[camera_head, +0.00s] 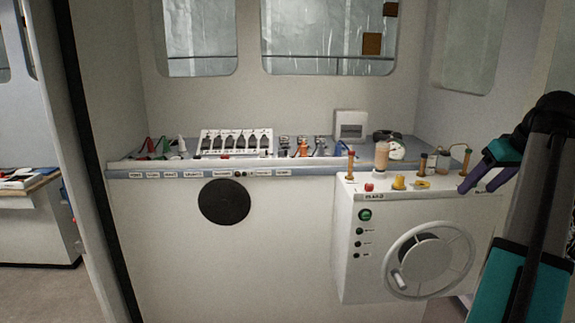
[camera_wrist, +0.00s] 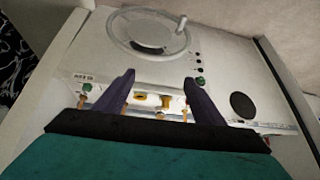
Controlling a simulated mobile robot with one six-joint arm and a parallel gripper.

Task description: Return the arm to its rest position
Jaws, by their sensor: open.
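My gripper (camera_head: 487,172) is at the right of the head view, beside the right end of the white cabinet top. Its two purple fingers are apart with nothing seen between them. In the wrist view my gripper (camera_wrist: 158,84) shows both fingers spread, with the cabinet beyond them. My dark and teal arm runs down the right edge of the head view.
A white cabinet (camera_head: 372,270) with a handwheel (camera_head: 430,260) stands near my gripper, with small fittings such as a yellow knob (camera_head: 399,182) on top. A counter behind carries a switch panel (camera_head: 236,142). A round black disc (camera_head: 224,202) is on the front.

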